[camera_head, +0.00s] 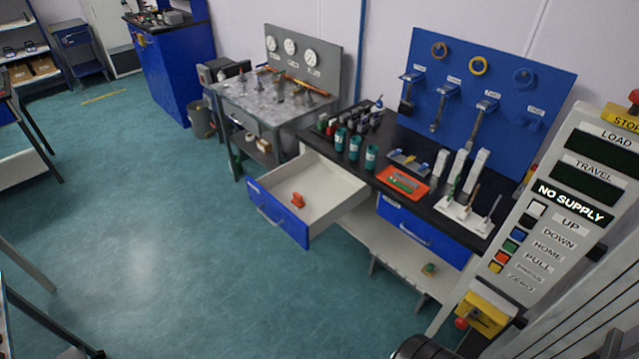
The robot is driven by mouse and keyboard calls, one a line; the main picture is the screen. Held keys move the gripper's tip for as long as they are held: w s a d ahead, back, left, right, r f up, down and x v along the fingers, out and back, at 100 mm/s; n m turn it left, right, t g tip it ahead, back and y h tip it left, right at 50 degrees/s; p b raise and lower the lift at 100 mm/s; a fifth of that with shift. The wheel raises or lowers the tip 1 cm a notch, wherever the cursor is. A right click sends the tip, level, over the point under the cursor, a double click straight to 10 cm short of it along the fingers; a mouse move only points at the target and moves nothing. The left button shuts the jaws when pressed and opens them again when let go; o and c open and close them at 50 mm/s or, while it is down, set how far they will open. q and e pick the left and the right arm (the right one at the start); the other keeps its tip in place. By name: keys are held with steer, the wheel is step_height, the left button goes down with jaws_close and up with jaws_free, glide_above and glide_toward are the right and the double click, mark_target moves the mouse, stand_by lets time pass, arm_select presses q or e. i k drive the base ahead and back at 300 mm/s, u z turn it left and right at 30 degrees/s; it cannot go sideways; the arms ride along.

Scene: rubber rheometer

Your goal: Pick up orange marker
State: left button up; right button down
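A small orange-red object (298,200) lies inside the open white drawer with a blue front (278,214). It is too small to tell whether it is the orange marker. Several small dark and coloured items (350,124) stand at the back left of the black worktop, too small to tell apart. Neither of my grippers can be made out in the head view.
The black worktop (395,205) carries teal containers (355,147), an orange tray (403,184) and a white holder with upright tools (466,213). A control panel (556,205) stands at the right. The green floor (165,240) is clear at centre left.

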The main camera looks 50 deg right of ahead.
mark_target(297, 201)
steer(key=z, duration=0.85)
steer(key=i, duration=1.15)
steer(key=z, duration=1.2)
